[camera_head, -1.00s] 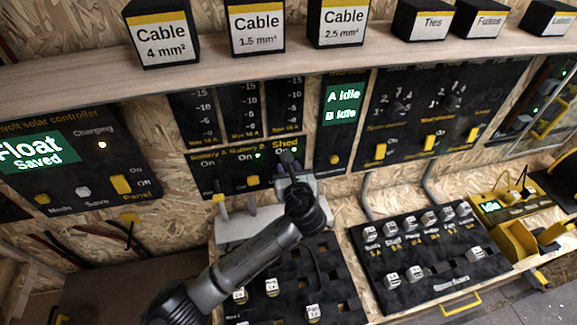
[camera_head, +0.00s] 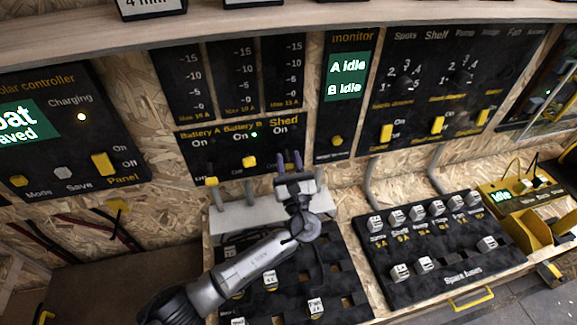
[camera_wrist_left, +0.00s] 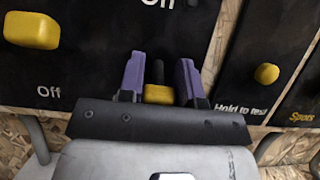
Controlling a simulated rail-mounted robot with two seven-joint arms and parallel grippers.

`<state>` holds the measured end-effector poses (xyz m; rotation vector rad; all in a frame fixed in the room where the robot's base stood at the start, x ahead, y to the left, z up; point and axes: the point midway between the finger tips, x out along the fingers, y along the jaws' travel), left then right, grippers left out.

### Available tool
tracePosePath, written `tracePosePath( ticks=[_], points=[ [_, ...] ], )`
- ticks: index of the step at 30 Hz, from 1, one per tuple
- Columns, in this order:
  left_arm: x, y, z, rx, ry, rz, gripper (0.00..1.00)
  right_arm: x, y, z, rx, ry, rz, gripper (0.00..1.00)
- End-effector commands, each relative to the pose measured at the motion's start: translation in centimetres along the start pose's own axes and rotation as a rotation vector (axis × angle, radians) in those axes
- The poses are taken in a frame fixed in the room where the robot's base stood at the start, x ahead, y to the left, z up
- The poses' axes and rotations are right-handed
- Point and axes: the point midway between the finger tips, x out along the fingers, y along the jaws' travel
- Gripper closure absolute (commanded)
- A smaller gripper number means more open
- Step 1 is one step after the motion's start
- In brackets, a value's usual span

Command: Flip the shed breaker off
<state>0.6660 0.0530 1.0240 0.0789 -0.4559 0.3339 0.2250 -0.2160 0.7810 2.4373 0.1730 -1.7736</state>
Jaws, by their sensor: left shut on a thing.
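The shed breaker is at the right end of the black breaker panel (camera_head: 228,160), under the word "Shed". Its yellow lever (camera_wrist_left: 158,94) shows in the left wrist view between my purple fingertips, with a black part above it. My left gripper (camera_head: 290,162) is shut on this lever, coming from below; it also shows in the left wrist view (camera_wrist_left: 160,80). In the head view the gripper hides the lever. No green lamp shows lit beside "Shed", while one is lit beside Battery B. My right gripper is out of view.
The Battery B lever (camera_head: 249,162) and Battery A lever (camera_head: 211,182) stand to the left. The monitor panel (camera_head: 345,90) with a yellow test button (camera_head: 337,141) is to the right. A fuse board (camera_head: 430,245) lies below right.

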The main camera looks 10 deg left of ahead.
Motion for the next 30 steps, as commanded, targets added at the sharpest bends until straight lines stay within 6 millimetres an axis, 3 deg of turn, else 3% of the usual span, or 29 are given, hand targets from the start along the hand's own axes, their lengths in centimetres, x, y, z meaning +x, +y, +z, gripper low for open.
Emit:
tracePosePath(
  ticks=[18,19,26,30],
  points=[
    [0.00,0.04,-0.14,0.000,-0.035,0.001,0.92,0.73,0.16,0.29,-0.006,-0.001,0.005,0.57],
    [0.00,0.04,-0.15,0.000,-0.035,0.001,0.66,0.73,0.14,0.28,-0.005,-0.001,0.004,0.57],
    [-0.01,0.04,-0.15,0.000,-0.035,0.001,0.44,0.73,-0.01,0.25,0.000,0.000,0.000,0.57],
    [-0.01,0.03,-0.14,0.000,-0.035,0.001,0.43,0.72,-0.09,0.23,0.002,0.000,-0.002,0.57]
  ],
)
